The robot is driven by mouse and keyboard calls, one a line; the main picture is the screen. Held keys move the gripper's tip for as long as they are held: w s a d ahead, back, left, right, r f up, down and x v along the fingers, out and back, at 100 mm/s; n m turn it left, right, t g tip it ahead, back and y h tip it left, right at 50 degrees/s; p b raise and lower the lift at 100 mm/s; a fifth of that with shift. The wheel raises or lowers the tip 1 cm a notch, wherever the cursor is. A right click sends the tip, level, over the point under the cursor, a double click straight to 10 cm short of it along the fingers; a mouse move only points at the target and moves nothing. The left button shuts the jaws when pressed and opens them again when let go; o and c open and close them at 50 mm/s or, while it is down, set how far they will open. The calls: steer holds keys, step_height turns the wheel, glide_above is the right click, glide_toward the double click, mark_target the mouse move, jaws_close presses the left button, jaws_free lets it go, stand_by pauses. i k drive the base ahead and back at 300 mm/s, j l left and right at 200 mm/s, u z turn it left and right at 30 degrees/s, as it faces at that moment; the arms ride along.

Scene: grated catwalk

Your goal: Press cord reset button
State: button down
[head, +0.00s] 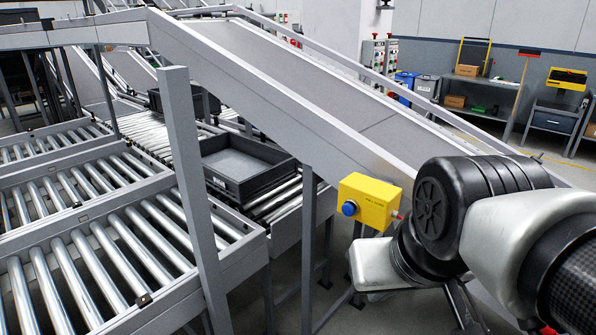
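A yellow box (371,199) is fixed at the side of the grey sloping conveyor, right of centre in the head view. A round blue button (349,208) sits on the left end of the box. A red part shows at the box's right end, beside my arm. My arm comes in from the right, and its dark and white links are just right of and below the box. My gripper's fingertips cannot be made out; dark parts at the bottom right are cut off by the frame. I cannot tell whether the arm touches the box.
Roller conveyors (90,250) fill the left, with a grey upright post (190,190) in front. A dark empty tray (245,165) lies on the rollers behind it. The sloping belt (300,75) crosses above the box. Workbenches (470,100) stand far right, beyond open floor.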

mark_target(348, 210)
steer(key=k+j+z, duration=0.1)
steer(key=j, duration=0.6)
steer(key=k+j+z, duration=0.15)
steer(key=j, duration=0.15)
steer(key=k+j, duration=0.1)
steer(key=j, duration=0.25)
steer(key=k+l+z, duration=0.1)
steer(key=z, duration=0.15)
steer(key=j+u, duration=0.15)
steer(key=j, duration=0.2)
